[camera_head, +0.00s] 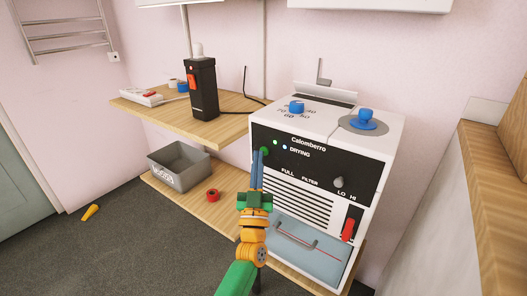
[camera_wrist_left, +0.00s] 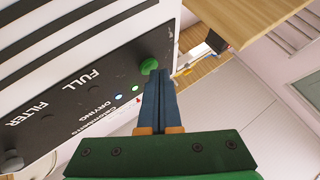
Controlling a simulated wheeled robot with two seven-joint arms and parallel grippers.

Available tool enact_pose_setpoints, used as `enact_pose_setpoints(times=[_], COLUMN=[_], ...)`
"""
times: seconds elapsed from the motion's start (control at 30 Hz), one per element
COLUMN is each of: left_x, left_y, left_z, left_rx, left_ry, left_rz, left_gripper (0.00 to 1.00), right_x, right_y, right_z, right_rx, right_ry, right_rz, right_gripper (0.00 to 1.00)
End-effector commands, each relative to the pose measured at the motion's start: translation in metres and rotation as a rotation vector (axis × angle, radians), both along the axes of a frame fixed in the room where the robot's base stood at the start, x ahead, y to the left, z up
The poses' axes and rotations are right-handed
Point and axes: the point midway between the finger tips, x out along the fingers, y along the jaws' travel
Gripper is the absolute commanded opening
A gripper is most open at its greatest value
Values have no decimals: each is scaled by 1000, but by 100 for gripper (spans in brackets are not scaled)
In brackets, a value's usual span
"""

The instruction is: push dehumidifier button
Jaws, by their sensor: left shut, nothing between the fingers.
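The dehumidifier (camera_head: 375,145) is a white box with a black front panel reading "Calomberro" and "DRYING". Its green round button (camera_head: 265,151) sits at the panel's left end, partly behind my fingertips; it also shows in the left wrist view (camera_wrist_left: 149,66). A green light and a bluish-white light glow beside it. My left gripper (camera_head: 257,154) is shut and empty, its blue fingers pointing at the button. In the left wrist view the fingertips (camera_wrist_left: 159,73) are right at the button's edge; I cannot tell whether they touch it. My right gripper is not in view.
A blue knob (camera_head: 366,117) and a blue dial (camera_head: 296,106) are on top of the dehumidifier. A red switch (camera_head: 348,229) is low on its front. A wooden shelf (camera_head: 232,124) at left holds a black device (camera_head: 204,92). A grey bin (camera_head: 181,167) stands below.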

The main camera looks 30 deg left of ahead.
Motion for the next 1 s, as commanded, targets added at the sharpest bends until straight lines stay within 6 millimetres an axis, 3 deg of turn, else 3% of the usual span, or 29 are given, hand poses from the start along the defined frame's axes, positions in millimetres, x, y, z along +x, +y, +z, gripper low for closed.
enact_pose_setpoints(times=[0.1,0.37,0.7,1.0], left_x=[-7,-9,-55,-68], left_y=[1,1,4,5], left_z=[3,2,4,0], left_rx=[0,0,0,0], left_ry=[0,0,3,-1], left_rz=[1,1,0,0], left_gripper=[0,0,0,0], right_x=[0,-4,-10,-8], right_y=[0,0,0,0], right_z=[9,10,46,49], right_rx=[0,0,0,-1], right_ry=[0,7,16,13], right_rz=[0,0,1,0], right_gripper=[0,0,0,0])
